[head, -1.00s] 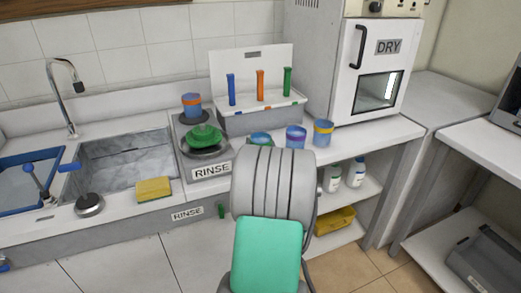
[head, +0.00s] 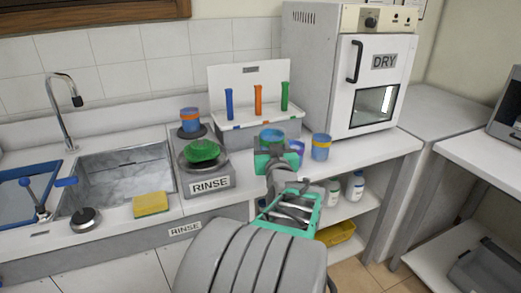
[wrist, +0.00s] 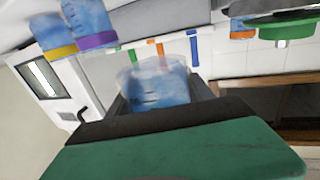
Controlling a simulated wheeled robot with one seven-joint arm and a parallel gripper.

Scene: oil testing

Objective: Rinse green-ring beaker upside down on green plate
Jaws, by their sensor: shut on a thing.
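The green-ring beaker (head: 271,135), blue and see-through, is between the jaws of my gripper (head: 274,155), which is shut on it. The beaker looks upright, held slightly above the counter by the other beakers. In the wrist view, which is turned over, the beaker (wrist: 155,87) shows beyond my gripper's dark and green parts. The green plate (head: 202,151) sits on the front round spot of the grey RINSE stand, to the left of my gripper, with nothing on it. The plate also shows at the upper right of the wrist view (wrist: 288,28).
An orange-ring beaker (head: 190,121) stands behind the plate on the RINSE stand (head: 222,184). Purple-ring (head: 297,147) and yellow-ring (head: 320,148) beakers stand close on my gripper's right. A white rack (head: 220,87) with coloured tubes is behind. The sink (head: 125,175) and DRY oven (head: 370,95) flank these.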

